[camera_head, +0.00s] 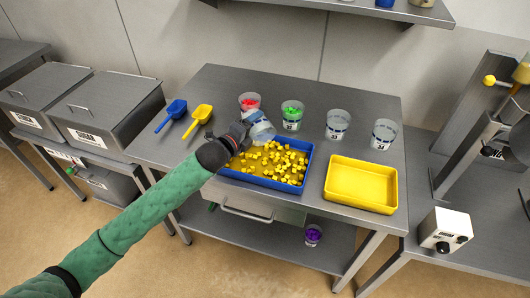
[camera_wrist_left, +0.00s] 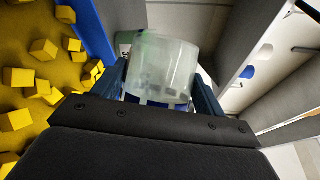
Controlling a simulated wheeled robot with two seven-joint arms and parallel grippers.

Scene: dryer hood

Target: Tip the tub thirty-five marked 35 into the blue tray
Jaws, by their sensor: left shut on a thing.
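My left gripper (camera_head: 246,126) is shut on a clear tub (camera_head: 262,130) and holds it tilted over the back left part of the blue tray (camera_head: 262,184). The number on this tub cannot be read. In the left wrist view the tub (camera_wrist_left: 162,68) sits between the fingers, cloudy and see-through, with no cubes visible inside. Many yellow cubes (camera_head: 284,158) lie spread in the blue tray, and they also show in the left wrist view (camera_wrist_left: 44,49). The tray's blue wall (camera_wrist_left: 93,32) passes beside the tub there. My right gripper is not in view.
Behind the tray stand a tub of red pieces (camera_head: 249,102), a tub of green pieces (camera_head: 292,114) and two clear tubs (camera_head: 338,124) (camera_head: 384,134). An empty yellow tray (camera_head: 361,185) lies right. Blue (camera_head: 173,112) and yellow (camera_head: 199,117) scoops lie left. A purple-filled tub (camera_head: 313,235) is below.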

